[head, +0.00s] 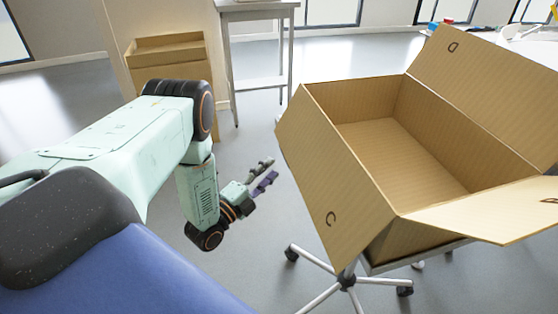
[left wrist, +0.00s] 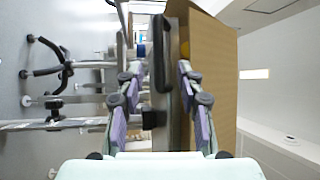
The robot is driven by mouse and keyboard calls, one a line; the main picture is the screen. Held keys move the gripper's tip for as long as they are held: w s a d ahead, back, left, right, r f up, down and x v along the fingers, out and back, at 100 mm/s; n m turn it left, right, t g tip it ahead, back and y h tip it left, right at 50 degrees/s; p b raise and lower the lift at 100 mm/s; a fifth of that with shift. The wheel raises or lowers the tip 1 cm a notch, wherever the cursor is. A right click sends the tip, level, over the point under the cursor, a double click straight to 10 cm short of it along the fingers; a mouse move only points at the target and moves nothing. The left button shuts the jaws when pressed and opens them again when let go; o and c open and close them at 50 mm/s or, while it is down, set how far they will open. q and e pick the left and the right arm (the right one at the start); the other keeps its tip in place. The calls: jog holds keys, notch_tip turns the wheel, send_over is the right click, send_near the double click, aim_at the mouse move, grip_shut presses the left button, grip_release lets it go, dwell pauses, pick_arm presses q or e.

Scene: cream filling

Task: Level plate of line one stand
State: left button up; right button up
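The stand (head: 347,280) has a wheeled star base and carries an open cardboard box (head: 335,185) at the right of the head view. The edge of its plate (head: 375,268) shows under the box, and the plate looks tilted. My left gripper (head: 269,172) is to the left of the box, apart from it, with its fingers spread. In the left wrist view, the picture is turned sideways and the left gripper (left wrist: 157,72) is open. A black handle-like bar (left wrist: 161,55) and the plate's edge appear between the fingers, with the box (left wrist: 215,90) beyond. My right gripper is not seen.
The box's flaps stick out to the sides, one toward my left gripper. A smaller brown carton (head: 168,55) and a tall metal table (head: 258,8) stand behind. A cluttered white table (head: 520,45) is at the far right. The grey floor left of the stand is clear.

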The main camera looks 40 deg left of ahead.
pick_arm(q)
jog(key=shift+s+a+f, duration=0.1)
jog(key=shift+s+f, duration=0.05)
jog(key=shift+s, duration=0.85)
jog(key=shift+s+a+f, duration=0.1)
jog(key=shift+s+f, duration=0.05)
jog(key=shift+s, duration=0.85)
jog(key=s+d+f+n+g+y, duration=0.1)
jog(key=s+d+f+n+g, duration=0.2)
jog(key=s+f+n+g, duration=0.3)
jog(key=s+d+f+n+g+y, duration=0.15)
jog(key=s+f+n+g, duration=0.25)
jog(key=f+n, duration=0.4)
jog(key=s+d+f+n+g+h, duration=0.1)
jog(key=s+d+n+g, duration=0.55)
jog(key=s, duration=0.65)
jog(key=s+d+r+m+g+p, duration=0.1)
jog(key=s+d+r+m+g, duration=0.1)
jog(key=s+d+r+g, duration=0.1)
jog(key=s+d+r, duration=0.1)
jog(key=s+r, duration=0.1)
jog(key=s, duration=0.1)
jog(key=shift+r, duration=0.3)
